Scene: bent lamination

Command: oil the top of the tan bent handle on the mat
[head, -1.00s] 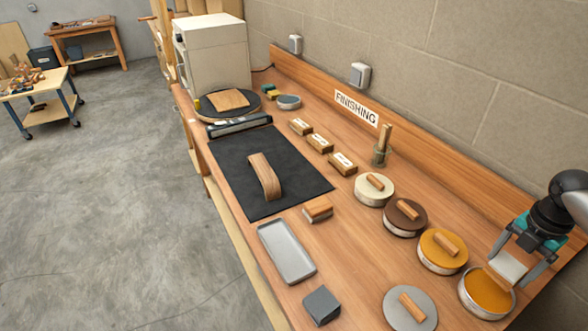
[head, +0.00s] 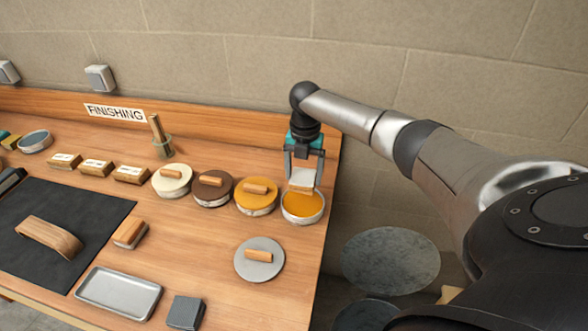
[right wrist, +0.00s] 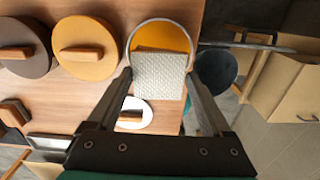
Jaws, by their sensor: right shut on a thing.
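The tan bent handle (head: 50,236) lies arched on the black mat (head: 100,209) at the left of the head view. My right gripper (head: 303,176) is shut on a pale applicator pad (head: 301,178) with a tan lower edge. The pad also shows in the right wrist view (right wrist: 160,78), between the fingers (right wrist: 160,84), with a woven white face. It is at the open tin of orange oil (head: 303,212), over the tin's back part. I cannot tell whether its edge touches the oil. The tin shows partly behind the pad in the right wrist view (right wrist: 162,32). My left gripper is not in view.
Closed tins with yellow (head: 256,196), brown (head: 213,188) and cream (head: 172,181) lids stand left of the oil. A grey lid (head: 259,267) lies in front. A metal tray (head: 119,292), grey block (head: 185,312) and wood-backed block (head: 131,233) lie near the mat.

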